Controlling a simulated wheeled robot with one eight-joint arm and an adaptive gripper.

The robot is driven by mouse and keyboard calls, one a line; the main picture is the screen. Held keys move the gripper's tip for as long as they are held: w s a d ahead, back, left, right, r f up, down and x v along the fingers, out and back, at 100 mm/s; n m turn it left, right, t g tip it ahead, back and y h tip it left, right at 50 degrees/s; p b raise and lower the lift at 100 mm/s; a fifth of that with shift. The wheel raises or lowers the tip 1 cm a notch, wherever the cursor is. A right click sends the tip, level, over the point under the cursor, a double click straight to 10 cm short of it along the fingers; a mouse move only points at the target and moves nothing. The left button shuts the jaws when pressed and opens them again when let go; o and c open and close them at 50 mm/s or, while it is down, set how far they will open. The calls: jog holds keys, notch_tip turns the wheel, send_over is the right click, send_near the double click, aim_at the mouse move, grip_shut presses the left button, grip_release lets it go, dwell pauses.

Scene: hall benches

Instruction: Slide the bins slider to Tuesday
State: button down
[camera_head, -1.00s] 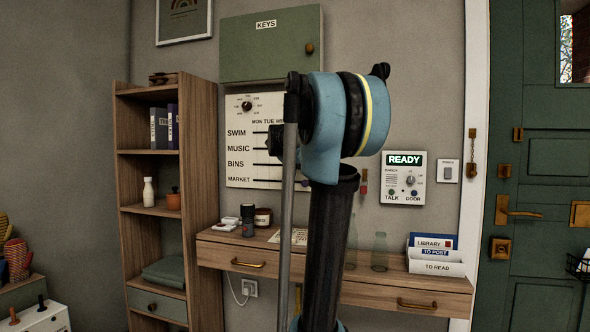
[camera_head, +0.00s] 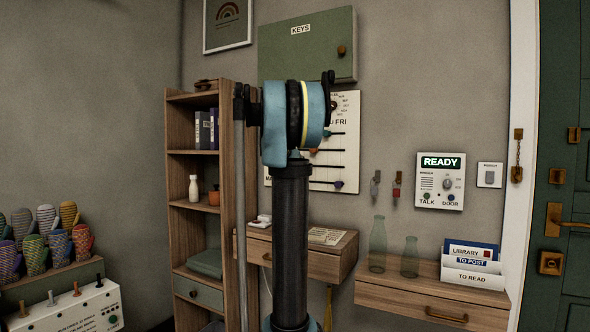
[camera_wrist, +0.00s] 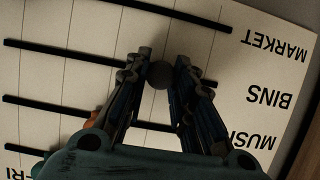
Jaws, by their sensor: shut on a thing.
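In the wrist view the white week board (camera_wrist: 45,75) shows upside down, with MARKET, BINS and MUSIC labels along its right side. A dark round bins slider knob (camera_wrist: 160,74) sits on the BINS slot, toward its label end. My gripper (camera_wrist: 160,78) is around this knob, with a finger on each side. The day above the knob is not readable here. In the head view the board (camera_head: 348,110) is partly hidden behind my arm, with FRI readable at its right. My gripper and the bins knob are hidden there.
An orange knob (camera_head: 314,151) and a purple knob (camera_head: 338,184) sit on other board slots. A green key cabinet (camera_head: 300,60) hangs above. A wooden bookcase (camera_head: 240,160) stands left of the board. Glass bottles (camera_head: 410,258) stand on the shelf below.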

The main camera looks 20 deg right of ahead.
jog(key=shift+w+a, duration=0.1)
jog(key=shift+a, duration=0.05)
jog(key=c, duration=1.4)
grip_release()
jog(key=shift+o, duration=0.2)
jog(key=v, duration=1.2)
jog(key=s+a+f+n+g+y, duration=0.2)
jog(key=s+a+f, duration=0.4)
jog(key=s+f, duration=0.7)
jog(key=s+a+f+n+g+y, duration=0.2)
jog(key=s+a+f+n+y, duration=0.2)
jog(key=s+f, duration=1)
jog(key=s+a+f+n+g+y, duration=0.3)
jog(key=s+a+f, duration=0.6)
jog(key=s+f, duration=0.5)
notch_tip(320, 180, down, 5)
jog(key=shift+n+y, duration=0.5)
jog(key=shift+y, duration=0.1)
